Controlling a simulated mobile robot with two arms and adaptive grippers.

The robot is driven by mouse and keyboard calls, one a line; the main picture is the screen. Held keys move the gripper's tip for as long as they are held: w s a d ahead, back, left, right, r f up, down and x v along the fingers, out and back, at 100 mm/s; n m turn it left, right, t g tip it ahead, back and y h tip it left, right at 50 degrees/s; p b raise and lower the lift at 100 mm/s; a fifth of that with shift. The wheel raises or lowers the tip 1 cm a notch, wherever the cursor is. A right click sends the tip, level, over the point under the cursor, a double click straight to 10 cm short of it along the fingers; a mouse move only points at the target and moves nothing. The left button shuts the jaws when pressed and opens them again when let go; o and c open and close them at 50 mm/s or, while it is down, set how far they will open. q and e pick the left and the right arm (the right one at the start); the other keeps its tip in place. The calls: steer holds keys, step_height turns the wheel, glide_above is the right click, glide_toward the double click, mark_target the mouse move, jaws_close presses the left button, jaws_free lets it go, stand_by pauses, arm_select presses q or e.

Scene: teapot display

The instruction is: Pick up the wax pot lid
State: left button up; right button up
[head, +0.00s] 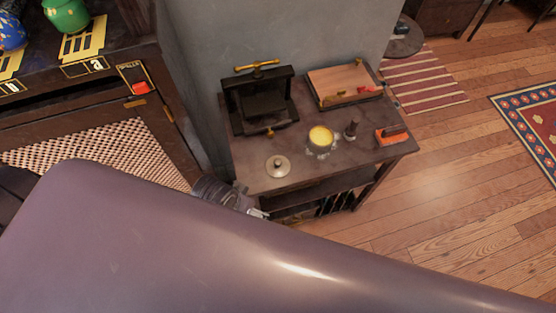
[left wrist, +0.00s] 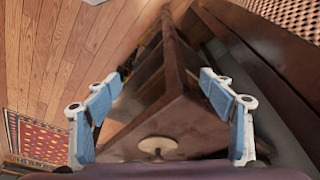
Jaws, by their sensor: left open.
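The wax pot lid (head: 278,166) is a round, pale metal disc with a small knob on top. It lies near the front left of the small dark table (head: 225,145), apart from the wax pot (head: 320,138), which holds yellow wax. In the left wrist view the lid (left wrist: 157,146) shows at the bottom middle. My left gripper (head: 257,212) is at the table's front left edge, partly hidden by my arm. Its fingers (left wrist: 160,82) are spread wide with nothing between them. My right gripper is not in view.
The table also bears a black press (head: 262,103), a wooden box (head: 340,83), a dark stamp (head: 351,130) and a red-orange block (head: 392,136). A dark cabinet (head: 175,120) stands close on the left, a grey wall behind. The wooden floor (head: 450,150) is open on the right.

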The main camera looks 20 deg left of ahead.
arm_select(q)
step_height(320, 180, up, 10)
steer(key=w+d+m+p, duration=0.1)
steer(key=w+d+p, duration=0.1)
steer(key=d, duration=0.1)
steer(key=w+d+r+m+h, duration=0.1)
steer(key=w+d+m+h, duration=0.1)
steer(key=w+d+m, duration=0.35)
steer(key=m+g+y, duration=0.2)
steer(key=g+y, duration=0.1)
glide_above(278, 161)
steer(key=shift+r, duration=0.15)
steer(key=shift+a, duration=0.3)
steer(key=shift+f, duration=0.4)
steer(key=f, duration=0.2)
steer(key=f+p, duration=0.1)
steer(key=f, duration=0.4)
steer(key=shift+s+d+p, duration=0.1)
steer(key=shift+d+p, duration=0.2)
steer(key=shift+p, duration=0.1)
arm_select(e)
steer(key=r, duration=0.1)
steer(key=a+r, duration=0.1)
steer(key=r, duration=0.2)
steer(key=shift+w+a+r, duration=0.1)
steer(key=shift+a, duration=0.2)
arm_select(q)
steer(key=shift+c, duration=0.6)
